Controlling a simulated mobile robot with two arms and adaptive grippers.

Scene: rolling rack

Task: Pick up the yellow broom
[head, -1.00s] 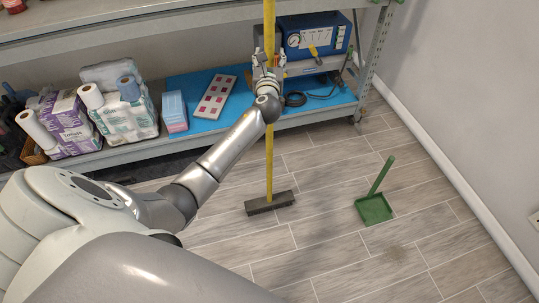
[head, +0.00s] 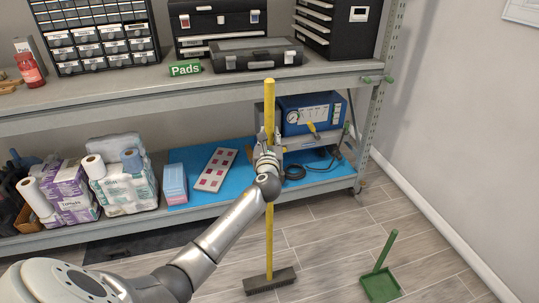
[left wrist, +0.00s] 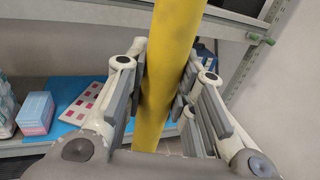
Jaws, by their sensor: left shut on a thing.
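The yellow broom (head: 270,232) stands upright in front of the rack, its dark brush head (head: 270,281) low by the tiled floor. Whether the bristles touch the floor I cannot tell. My left gripper (head: 267,150) is shut on the broom's handle in its upper half. In the left wrist view the yellow handle (left wrist: 170,65) runs between the two fingers of the gripper (left wrist: 163,100). My right gripper is not in view.
The grey rack's upper shelf (head: 120,105) holds a drawer cabinet, black cases and a green "Pads" sign. The lower shelf carries paper rolls (head: 120,178) and a blue device (head: 312,115). A green dustpan (head: 381,284) stands on the floor at right.

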